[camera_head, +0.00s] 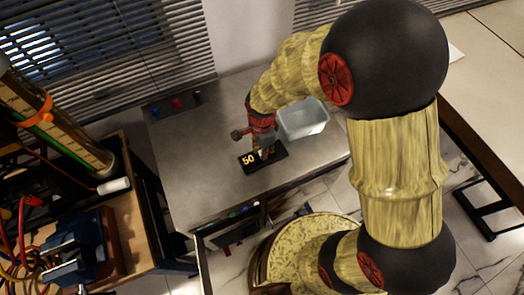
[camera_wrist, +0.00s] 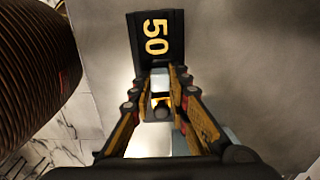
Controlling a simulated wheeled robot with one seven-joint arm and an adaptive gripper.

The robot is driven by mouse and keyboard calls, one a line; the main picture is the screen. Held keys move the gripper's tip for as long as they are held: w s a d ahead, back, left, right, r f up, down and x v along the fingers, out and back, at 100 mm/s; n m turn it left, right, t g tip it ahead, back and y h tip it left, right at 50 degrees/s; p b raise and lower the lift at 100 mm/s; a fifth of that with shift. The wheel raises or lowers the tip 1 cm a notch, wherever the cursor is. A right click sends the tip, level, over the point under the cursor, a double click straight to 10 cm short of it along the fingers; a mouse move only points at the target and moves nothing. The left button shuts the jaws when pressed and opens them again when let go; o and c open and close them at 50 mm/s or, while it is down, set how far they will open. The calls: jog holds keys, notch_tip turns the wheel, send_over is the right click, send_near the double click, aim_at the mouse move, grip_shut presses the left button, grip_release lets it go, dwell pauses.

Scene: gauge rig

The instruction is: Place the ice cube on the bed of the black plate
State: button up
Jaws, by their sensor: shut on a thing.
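The black plate (camera_head: 273,164) lies on the grey table in the head view. Its end shows a yellow "50", which also faces the wrist view (camera_wrist: 155,38). My gripper (camera_head: 265,150) is directly above the plate, pointing down. In the wrist view my gripper (camera_wrist: 160,82) has its fingers closed in on a small pale, clear piece, the ice cube (camera_wrist: 160,79), just beside the number end. The fingers and their links hide most of the cube and of the plate's bed. Whether the cube touches the bed cannot be told.
A clear, pale container (camera_head: 304,120) stands on the table right of my gripper, close by. Several coloured knobs (camera_head: 177,103) sit at the table's back left. The table's left part is clear. A wooden bench (camera_head: 140,215) with cables and a tall tube stands further left.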

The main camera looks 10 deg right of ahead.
jog(key=shift+f, duration=0.1)
jog(key=o, duration=0.9)
jog(key=shift+c, duration=0.2)
notch_tip(320, 180, up, 13)
jog(key=p, duration=0.2)
jog(key=shift+f+p, duration=0.2)
jog(key=shift+p, duration=0.15)
notch_tip(320, 180, up, 7)
jog(key=n+t, duration=0.1)
jog(key=n, duration=0.2)
send_over(271, 157)
jog(key=s+d+r+n+t, duration=0.4)
jog(key=s+d+r+n, duration=0.5)
jog(key=s+r+n, duration=0.2)
notch_tip(271, 157, up, 3)
jog(key=shift+s+f+n+t, duration=0.2)
jog(key=shift+n+t, duration=0.1)
jog(key=shift+n, duration=0.1)
